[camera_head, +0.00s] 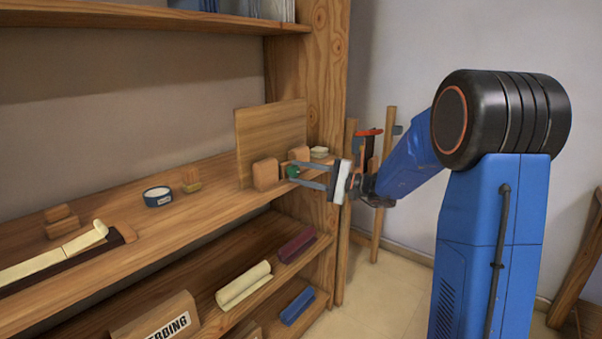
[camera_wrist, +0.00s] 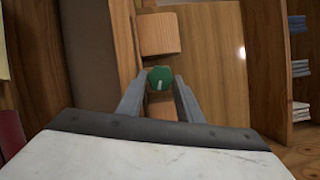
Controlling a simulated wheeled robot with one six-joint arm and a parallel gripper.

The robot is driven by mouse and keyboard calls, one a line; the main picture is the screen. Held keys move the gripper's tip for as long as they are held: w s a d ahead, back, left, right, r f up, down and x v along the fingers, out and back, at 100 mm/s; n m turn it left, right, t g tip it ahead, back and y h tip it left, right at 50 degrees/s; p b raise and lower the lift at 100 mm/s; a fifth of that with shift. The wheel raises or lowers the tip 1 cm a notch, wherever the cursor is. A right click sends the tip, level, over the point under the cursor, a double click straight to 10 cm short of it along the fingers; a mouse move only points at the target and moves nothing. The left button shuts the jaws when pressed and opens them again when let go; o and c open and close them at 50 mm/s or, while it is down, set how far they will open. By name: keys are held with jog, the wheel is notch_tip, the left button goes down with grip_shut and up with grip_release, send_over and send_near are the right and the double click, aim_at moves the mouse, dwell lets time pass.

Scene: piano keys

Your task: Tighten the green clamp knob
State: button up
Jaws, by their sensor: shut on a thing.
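The green clamp knob (camera_wrist: 160,79) is round with a pale mark on its face. It sits between the fingertips of my gripper (camera_wrist: 159,84) in the wrist view, and the gripper is shut on it. In the head view the knob (camera_head: 292,171) shows as a small green spot between the fingers of my gripper (camera_head: 291,171), in front of two wooden blocks (camera_head: 266,174) on the shelf. An upright wooden board (camera_head: 270,138) stands behind the blocks. The knob's shaft and the rest of the clamp are hidden.
A wooden post (camera_head: 333,75) rises just behind my gripper. Rolls (camera_head: 243,285) lie on the lower shelf. Shelf space left of the blocks is partly clear.

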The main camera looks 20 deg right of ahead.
jog(key=m+t, duration=0.1)
jog(key=m, duration=0.1)
jog(key=m+t, duration=0.1)
jog(key=m, duration=0.2)
jog(key=m+t, duration=0.1)
jog(key=m, duration=0.1)
jog(key=shift+s+a+f+m, duration=0.1)
jog(key=shift+a+f+m, duration=0.05)
jog(key=shift+f+m, duration=0.25)
dwell(0.3)
jog(key=o, duration=1)
jog(key=v, duration=1.7)
jog(key=shift+s+f, duration=0.1)
jog(key=shift+f, duration=0.3)
